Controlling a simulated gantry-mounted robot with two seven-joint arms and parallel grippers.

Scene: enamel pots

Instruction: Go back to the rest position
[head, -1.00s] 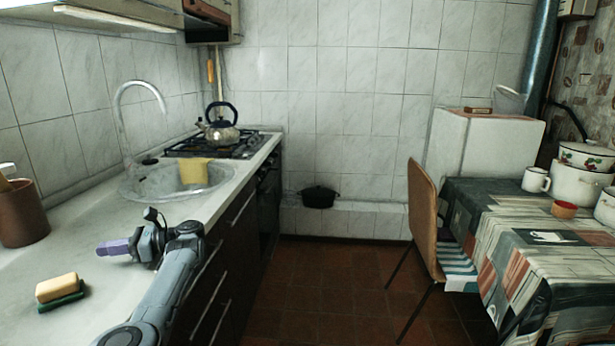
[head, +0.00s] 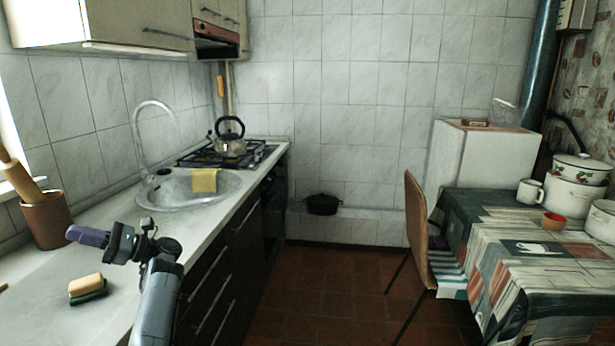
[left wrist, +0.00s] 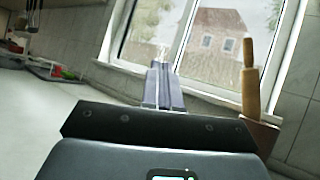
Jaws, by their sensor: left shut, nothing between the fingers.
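My left gripper (head: 84,236) is above the white counter on the left, its purple fingers pointing left. It is shut and holds nothing; the closed fingers also show in the left wrist view (left wrist: 163,86), pointing toward a window. A sponge (head: 87,286), yellow above and green below, lies on the counter below and apart from the gripper. A brown pot (head: 46,219) with a wooden rolling pin (head: 20,178) in it stands just beyond the gripper. My right gripper does not show in any view.
A kettle (head: 229,146) stands on the stove. A chair (head: 416,212) and a table with enamel pots (head: 577,189) are at the right. The floor between is clear.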

